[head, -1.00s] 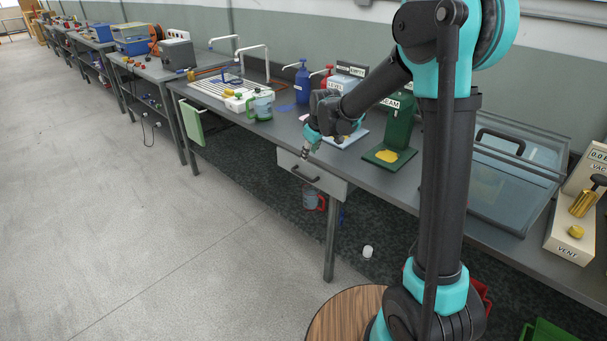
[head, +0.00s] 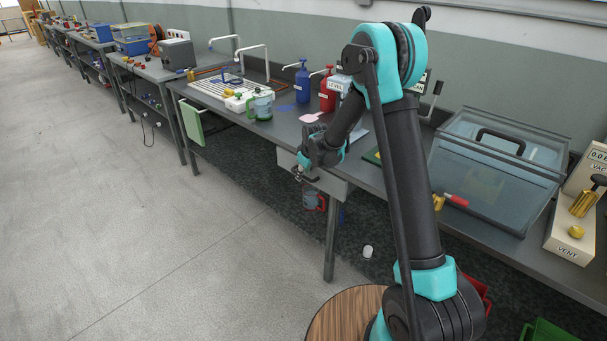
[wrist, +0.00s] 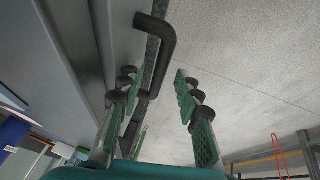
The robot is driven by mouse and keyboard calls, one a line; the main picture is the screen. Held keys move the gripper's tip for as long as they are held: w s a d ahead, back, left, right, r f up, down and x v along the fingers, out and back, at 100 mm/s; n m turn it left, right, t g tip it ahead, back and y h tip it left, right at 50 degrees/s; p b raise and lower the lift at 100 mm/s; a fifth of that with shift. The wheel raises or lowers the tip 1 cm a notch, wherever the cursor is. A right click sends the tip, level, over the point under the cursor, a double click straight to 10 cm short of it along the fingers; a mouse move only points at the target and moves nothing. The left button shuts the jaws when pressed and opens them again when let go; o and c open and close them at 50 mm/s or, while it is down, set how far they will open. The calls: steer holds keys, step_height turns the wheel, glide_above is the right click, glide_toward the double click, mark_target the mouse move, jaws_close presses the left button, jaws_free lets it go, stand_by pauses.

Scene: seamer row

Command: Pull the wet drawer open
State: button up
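The grey drawer front (head: 328,184) sits under the bench edge in the head view, mostly closed as far as I can tell. Its black bar handle is partly hidden by my gripper (head: 299,172), which is at the drawer front. In the wrist view the curved black handle (wrist: 168,45) stands out from the grey drawer face (wrist: 118,45). My gripper (wrist: 160,88) is open, with green-padded fingers apart and nothing held between them. The handle lies just beyond the fingertips, with its lower end near the left finger. I cannot tell whether they touch. No label shows on the drawer.
The grey bench top (head: 268,128) carries a green-handled jug (head: 261,105), a blue bottle (head: 302,82), a red bottle (head: 327,92) and a clear lidded box (head: 490,180). A bench leg (head: 331,240) stands below the drawer. The floor (head: 170,240) in front is open.

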steer(key=shift+f, duration=0.25)
jaws_close()
stand_by(0.3)
